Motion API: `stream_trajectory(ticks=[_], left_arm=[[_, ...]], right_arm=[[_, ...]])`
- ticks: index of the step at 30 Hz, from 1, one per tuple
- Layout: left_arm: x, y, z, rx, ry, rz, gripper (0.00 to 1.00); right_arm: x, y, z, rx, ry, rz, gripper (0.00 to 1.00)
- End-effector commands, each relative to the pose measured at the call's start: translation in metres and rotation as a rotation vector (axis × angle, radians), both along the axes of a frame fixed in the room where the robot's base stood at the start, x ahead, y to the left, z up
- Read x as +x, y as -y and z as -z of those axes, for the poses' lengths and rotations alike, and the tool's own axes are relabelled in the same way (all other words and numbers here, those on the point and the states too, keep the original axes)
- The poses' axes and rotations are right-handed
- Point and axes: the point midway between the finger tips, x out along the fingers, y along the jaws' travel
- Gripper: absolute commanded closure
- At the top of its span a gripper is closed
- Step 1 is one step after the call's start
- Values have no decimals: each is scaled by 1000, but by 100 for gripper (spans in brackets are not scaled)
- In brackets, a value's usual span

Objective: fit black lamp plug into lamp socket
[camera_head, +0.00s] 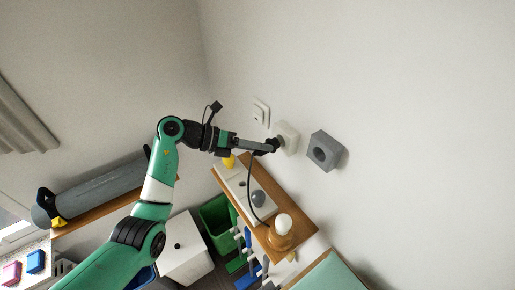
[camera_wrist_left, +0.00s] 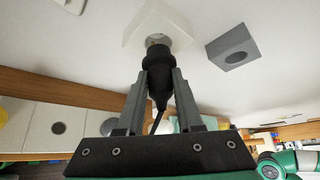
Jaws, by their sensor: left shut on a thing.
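The black lamp plug (camera_wrist_left: 159,72) is held between the fingers of my left gripper (camera_wrist_left: 160,85). Its front end is at the round recess of the white wall socket (camera_wrist_left: 150,27); how deep it sits cannot be told. In the head view my left gripper (camera_head: 268,147) reaches from the left to the white socket (camera_head: 289,138), and the plug (camera_head: 273,145) shows as a dark end there. The black cord (camera_head: 250,200) hangs from it to the lamp (camera_head: 282,226) with a round white bulb on the wooden shelf. My right gripper is not in view.
A grey socket box (camera_head: 326,151) is on the wall right of the white one. A white switch plate (camera_head: 261,112) is to the left. Below are the wooden shelf (camera_head: 273,248), a green bin (camera_head: 216,222) and a white box (camera_head: 186,249).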

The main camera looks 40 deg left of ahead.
Motion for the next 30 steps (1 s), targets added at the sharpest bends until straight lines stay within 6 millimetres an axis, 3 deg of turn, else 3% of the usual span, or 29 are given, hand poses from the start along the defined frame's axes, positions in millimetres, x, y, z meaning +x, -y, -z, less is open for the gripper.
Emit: stream_trajectory(ticks=[30], left_arm=[[25, 8, 1, 0, -1, 1, 100]], right_arm=[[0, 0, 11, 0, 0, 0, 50]])
